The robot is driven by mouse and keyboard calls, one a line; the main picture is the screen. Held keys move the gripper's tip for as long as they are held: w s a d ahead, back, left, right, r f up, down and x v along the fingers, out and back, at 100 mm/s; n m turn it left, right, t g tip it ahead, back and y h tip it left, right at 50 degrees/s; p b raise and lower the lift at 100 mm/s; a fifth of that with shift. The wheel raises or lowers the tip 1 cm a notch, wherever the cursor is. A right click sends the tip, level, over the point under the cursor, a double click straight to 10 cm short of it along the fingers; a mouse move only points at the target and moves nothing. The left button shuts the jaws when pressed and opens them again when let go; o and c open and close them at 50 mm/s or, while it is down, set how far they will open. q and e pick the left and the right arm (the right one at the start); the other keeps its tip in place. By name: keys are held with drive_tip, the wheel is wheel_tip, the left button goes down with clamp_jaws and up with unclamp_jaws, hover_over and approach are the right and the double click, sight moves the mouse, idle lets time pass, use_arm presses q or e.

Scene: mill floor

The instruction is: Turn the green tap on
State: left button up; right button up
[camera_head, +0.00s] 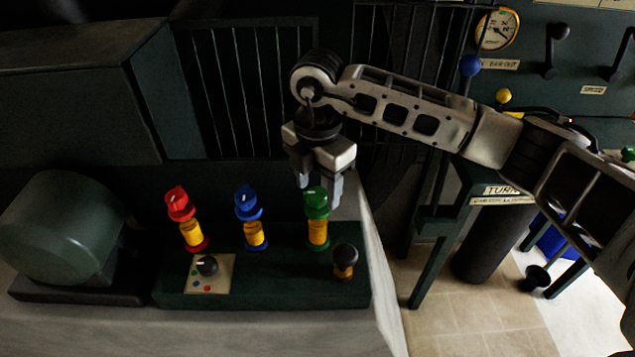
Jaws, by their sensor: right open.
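The green tap (317,203) tops a yellow and green stem, the right one of three coloured taps on a dark green panel (290,290). My right gripper (318,195) comes in from the right and points down with its fingers at the green tap's top. Its fingers are apart, and the tap's top shows between or just in front of them; I cannot tell whether they touch it. The blue tap (247,203) stands in the middle and the red tap (179,205) at the left. My left gripper is out of view.
A black knob (345,258) on a yellow base stands right of the green tap. A rounded green housing (70,235) is at the left. A barred guard (250,85) stands behind. Tiled floor (470,310) lies at the right.

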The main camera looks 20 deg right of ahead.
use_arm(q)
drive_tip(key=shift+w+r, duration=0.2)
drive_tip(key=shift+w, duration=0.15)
use_arm(e)
drive_tip(key=shift+f, duration=0.35)
drive_tip(key=c, duration=1)
